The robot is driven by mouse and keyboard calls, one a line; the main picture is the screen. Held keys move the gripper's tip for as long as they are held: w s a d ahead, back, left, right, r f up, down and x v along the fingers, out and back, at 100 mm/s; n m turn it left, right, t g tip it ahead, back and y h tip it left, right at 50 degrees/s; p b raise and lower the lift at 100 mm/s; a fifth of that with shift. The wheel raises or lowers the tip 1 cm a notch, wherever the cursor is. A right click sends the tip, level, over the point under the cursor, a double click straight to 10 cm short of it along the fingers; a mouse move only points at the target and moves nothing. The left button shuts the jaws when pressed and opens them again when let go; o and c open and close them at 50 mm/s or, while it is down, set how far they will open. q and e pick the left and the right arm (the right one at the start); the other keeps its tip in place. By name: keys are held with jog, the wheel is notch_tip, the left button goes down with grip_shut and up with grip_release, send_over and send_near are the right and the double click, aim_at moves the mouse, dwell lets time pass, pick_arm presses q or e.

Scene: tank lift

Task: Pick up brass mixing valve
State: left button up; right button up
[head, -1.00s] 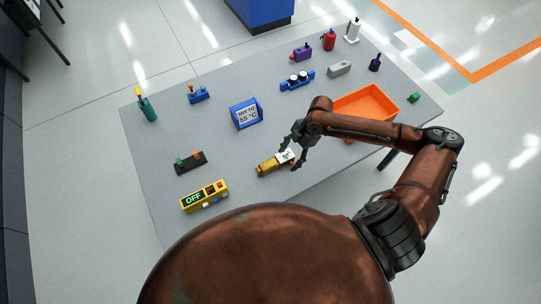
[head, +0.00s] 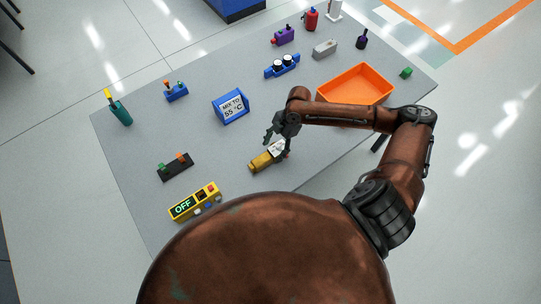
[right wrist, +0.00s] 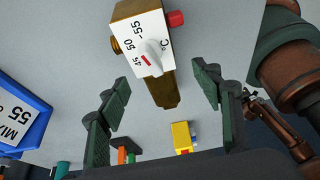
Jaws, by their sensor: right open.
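The brass mixing valve (head: 262,161) lies on the grey table near its front edge. The right wrist view shows its brass body (right wrist: 162,88), a white plate with 45, 50 and 55 °C marks, a white pointer and a red knob (right wrist: 175,18). My right gripper (head: 277,146) is open above the valve's plate end and partly hides it. In the right wrist view its two fingers (right wrist: 163,90) are spread to either side of the valve's narrow brass end, with gaps on both sides. My left gripper is not in view.
A blue "MIX TO 55 °C" sign (head: 231,106) stands behind the valve. A yellow box reading OFF (head: 195,202) and a black block with green and orange parts (head: 175,167) are to the left. An orange tray (head: 356,84) is behind my right arm. Table around the valve is clear.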

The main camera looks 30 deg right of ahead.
aim_at(272, 152)
jog(key=x, duration=0.5)
jog(key=shift+w+d+f, duration=0.15)
jog(key=shift+w+d, duration=0.15)
jog(key=shift+d, duration=0.05)
jog(key=c, duration=1.6)
jog(key=shift+o, duration=0.2)
